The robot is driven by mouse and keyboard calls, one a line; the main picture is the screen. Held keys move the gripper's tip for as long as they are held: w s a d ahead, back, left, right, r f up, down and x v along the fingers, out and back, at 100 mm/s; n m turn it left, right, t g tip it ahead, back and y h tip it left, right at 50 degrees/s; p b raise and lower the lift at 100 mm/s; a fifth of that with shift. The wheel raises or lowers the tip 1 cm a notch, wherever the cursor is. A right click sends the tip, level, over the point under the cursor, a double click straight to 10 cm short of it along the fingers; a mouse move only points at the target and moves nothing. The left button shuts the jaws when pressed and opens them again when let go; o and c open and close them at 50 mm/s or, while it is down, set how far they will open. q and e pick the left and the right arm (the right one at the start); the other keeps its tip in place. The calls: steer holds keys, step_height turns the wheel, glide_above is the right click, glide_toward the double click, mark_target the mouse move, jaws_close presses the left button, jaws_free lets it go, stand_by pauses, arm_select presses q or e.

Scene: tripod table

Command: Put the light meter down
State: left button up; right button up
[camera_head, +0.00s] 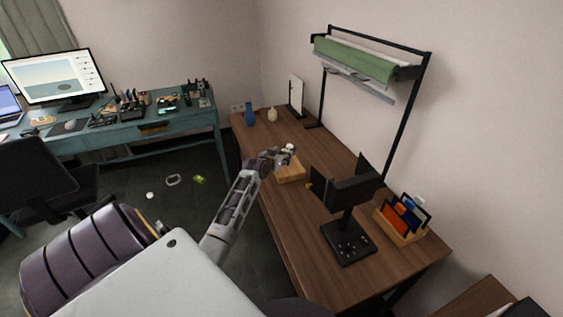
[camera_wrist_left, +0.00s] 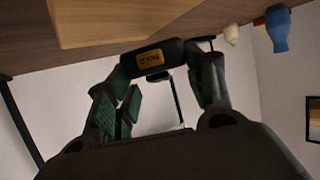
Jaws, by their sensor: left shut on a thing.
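The light meter (camera_wrist_left: 152,59) is a small dark device with a yellow display, seen in the left wrist view between my left fingertips. My left gripper (camera_wrist_left: 160,82) is shut on it. In the head view my left gripper (camera_head: 279,157) is over the desk, at the left rear edge of a wooden block (camera_head: 292,171). A small white dome (camera_head: 289,147) shows at its fingertips and looks like part of the light meter. The wooden block also shows close by in the left wrist view (camera_wrist_left: 130,22). I cannot tell whether the meter touches it. My right gripper is out of view.
The brown desk (camera_head: 285,230) carries a black stand with dark flaps (camera_head: 350,190), an organizer with colored cards (camera_head: 402,222), a blue vase (camera_head: 249,116) and a cream vase (camera_head: 272,114). A backdrop frame (camera_head: 410,110) rises behind. Desk space left of the stand is bare.

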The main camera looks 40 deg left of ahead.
arm_select(q)
step_height(320, 180, down, 3)
steer(key=shift+r, duration=0.15)
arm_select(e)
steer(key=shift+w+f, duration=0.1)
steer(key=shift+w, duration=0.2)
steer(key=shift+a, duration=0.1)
arm_select(q)
steer(key=shift+f, duration=0.25)
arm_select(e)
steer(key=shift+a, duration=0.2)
arm_select(q)
steer(key=o, duration=1.1)
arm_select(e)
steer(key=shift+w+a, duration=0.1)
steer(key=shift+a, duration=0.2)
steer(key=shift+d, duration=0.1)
